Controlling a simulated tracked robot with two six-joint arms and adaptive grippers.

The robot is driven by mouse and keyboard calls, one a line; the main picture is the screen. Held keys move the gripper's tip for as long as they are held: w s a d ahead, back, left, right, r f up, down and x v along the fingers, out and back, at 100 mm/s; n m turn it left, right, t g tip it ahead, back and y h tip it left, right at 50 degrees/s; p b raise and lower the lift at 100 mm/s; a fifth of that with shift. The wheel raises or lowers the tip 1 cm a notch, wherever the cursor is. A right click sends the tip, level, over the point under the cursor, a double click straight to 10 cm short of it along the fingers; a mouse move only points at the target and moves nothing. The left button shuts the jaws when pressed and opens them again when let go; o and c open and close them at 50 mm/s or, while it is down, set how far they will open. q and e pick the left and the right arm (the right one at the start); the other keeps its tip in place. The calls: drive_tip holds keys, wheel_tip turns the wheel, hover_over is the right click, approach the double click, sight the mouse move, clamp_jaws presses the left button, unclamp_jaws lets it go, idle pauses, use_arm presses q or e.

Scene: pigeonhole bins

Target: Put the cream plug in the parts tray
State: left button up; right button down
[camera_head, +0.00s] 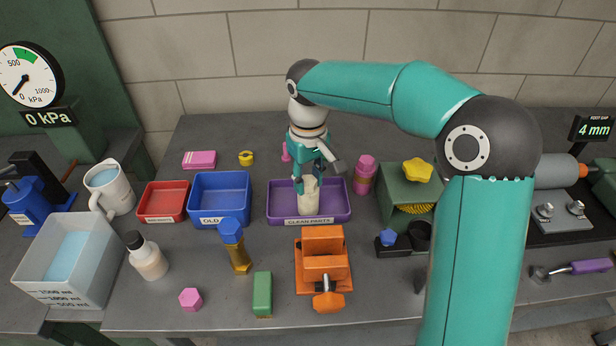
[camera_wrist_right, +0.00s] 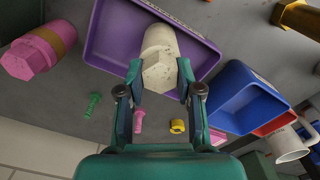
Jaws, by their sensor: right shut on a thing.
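The cream plug (camera_head: 309,190) is pale with a hexagonal end. It is at the purple parts tray (camera_head: 283,216), labelled "CLEAN PARTS", in the head view. My right gripper (camera_head: 308,180) comes down from above and is shut on the plug. In the right wrist view the plug (camera_wrist_right: 160,55) sits between the fingertips of the gripper (camera_wrist_right: 158,80), with the purple tray (camera_wrist_right: 105,40) behind it. I cannot tell whether the plug touches the tray floor. My left gripper is not in view.
A blue tray (camera_head: 220,220) labelled "OLD" and a red tray (camera_head: 163,216) stand left of the purple tray. A pink plug (camera_head: 364,174) stands close on its right. An orange vise (camera_head: 323,262) is in front. A pink bolt (camera_head: 286,152) is behind.

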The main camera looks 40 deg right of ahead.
drive_tip(key=shift+f+b, duration=0.35)
drive_tip(key=shift+f, duration=0.1)
unclamp_jaws()
idle(0.6)
drive_tip(key=shift+r, duration=0.1)
idle(0.4)
drive_tip(key=shift+r+p, duration=4.1)
drive_tip(key=shift+r, duration=0.4)
drive_tip(key=shift+f, duration=0.1)
